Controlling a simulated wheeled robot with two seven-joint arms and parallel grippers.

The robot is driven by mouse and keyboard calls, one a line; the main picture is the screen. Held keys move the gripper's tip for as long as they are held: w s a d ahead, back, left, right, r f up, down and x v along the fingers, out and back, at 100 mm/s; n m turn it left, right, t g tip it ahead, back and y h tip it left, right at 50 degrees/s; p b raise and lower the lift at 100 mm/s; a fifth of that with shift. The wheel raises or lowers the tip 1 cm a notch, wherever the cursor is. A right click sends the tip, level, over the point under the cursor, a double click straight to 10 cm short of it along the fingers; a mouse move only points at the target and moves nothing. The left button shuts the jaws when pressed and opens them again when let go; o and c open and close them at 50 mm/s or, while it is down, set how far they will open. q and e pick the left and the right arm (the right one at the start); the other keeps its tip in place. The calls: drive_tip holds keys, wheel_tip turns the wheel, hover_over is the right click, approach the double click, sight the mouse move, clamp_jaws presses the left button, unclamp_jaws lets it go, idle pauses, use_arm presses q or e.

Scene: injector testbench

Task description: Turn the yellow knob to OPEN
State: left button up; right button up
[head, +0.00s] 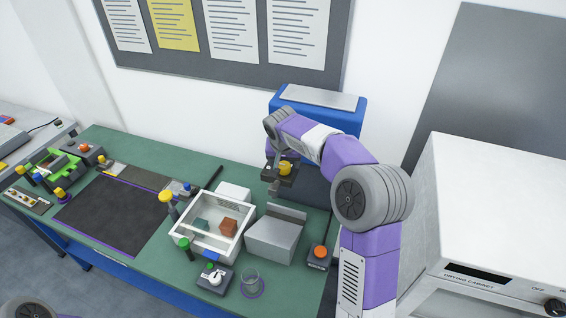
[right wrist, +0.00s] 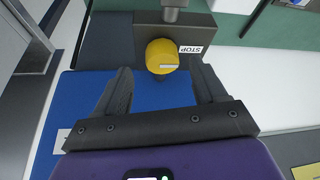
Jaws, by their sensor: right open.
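The yellow knob (head: 285,168) sits on a dark block (head: 288,182) in front of the blue machine (head: 345,116). In the right wrist view the round knob (right wrist: 162,56) has a pale marker line, and a white STOP label (right wrist: 190,49) is just right of it. My right gripper (right wrist: 162,73) is open. Its two dark fingers reach toward the knob, one on each side, with visible gaps; how deep they reach is unclear. In the head view my right gripper is small and partly hidden near the knob. My left gripper is not in view.
A white-rimmed bin (head: 212,250) with small blocks, a grey metal box (head: 276,238) and an orange button (head: 319,251) stand on the green bench (head: 150,150). A white drying cabinet (head: 490,210) stands at the right. A dark mat (head: 115,215) lies left.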

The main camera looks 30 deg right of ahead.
sight(284, 166)
drive_tip(key=x, duration=0.3)
drive_tip(key=shift+w+a+r, duration=0.1)
drive_tip(key=shift+w, duration=0.15)
drive_tip(key=shift+s+f, duration=0.15)
drive_tip(key=shift+f, duration=0.1)
drive_tip(key=c, duration=1.1)
